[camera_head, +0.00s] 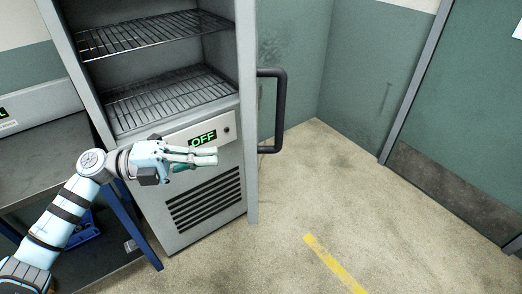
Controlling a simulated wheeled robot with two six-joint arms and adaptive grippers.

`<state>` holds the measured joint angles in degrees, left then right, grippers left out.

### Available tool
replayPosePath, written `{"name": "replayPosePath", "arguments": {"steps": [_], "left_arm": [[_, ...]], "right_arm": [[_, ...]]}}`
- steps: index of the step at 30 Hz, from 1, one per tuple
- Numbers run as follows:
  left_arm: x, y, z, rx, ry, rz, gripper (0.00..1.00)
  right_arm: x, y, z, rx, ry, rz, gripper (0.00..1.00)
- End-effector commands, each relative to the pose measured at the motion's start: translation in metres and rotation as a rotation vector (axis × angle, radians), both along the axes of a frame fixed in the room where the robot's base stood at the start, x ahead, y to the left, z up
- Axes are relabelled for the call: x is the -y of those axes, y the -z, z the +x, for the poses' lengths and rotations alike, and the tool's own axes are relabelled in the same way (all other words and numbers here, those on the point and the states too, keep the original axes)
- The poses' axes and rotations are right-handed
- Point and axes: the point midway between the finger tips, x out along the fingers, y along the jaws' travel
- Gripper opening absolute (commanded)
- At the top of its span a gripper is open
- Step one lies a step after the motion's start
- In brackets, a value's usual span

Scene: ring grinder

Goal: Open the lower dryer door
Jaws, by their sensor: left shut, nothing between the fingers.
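The dryer (195,130) is a grey cabinet at the left centre with its shelf compartment uncovered. A narrow grey door (249,120) stands at its right side, seen almost edge-on, apparently swung outward. A black bar handle (281,110) sticks out to the right of it. My left gripper (212,156) is shut and empty, in front of the panel with the green OFF display (203,138). It is left of the door and handle, and apart from the handle. My right gripper is not in view.
Wire racks (170,97) fill the compartment. A dark workbench (45,160) with a blue leg stands to the left. Open concrete floor (340,200) with a yellow line (335,264) lies to the right, up to a green wall and door.

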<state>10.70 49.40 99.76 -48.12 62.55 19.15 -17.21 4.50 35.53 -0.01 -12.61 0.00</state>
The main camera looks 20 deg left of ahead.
Motion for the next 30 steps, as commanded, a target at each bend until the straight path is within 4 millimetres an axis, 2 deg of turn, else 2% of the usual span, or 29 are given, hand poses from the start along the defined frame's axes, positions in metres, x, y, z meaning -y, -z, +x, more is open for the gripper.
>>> {"name": "replayPosePath", "arguments": {"steps": [9,15,20,30], "left_arm": [[0.065,-0.004,0.026,0.003,-0.001,-0.011,0.0],[0.094,-0.003,0.037,0.001,-0.003,-0.007,0.0],[0.104,-0.001,0.041,-0.001,-0.002,-0.005,0.0],[0.105,-0.001,0.042,-0.001,-0.006,-0.005,0.0]], "right_arm": [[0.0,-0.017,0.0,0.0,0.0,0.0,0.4],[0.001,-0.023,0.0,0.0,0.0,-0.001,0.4],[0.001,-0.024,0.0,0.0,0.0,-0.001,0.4],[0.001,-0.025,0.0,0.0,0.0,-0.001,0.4]]}}
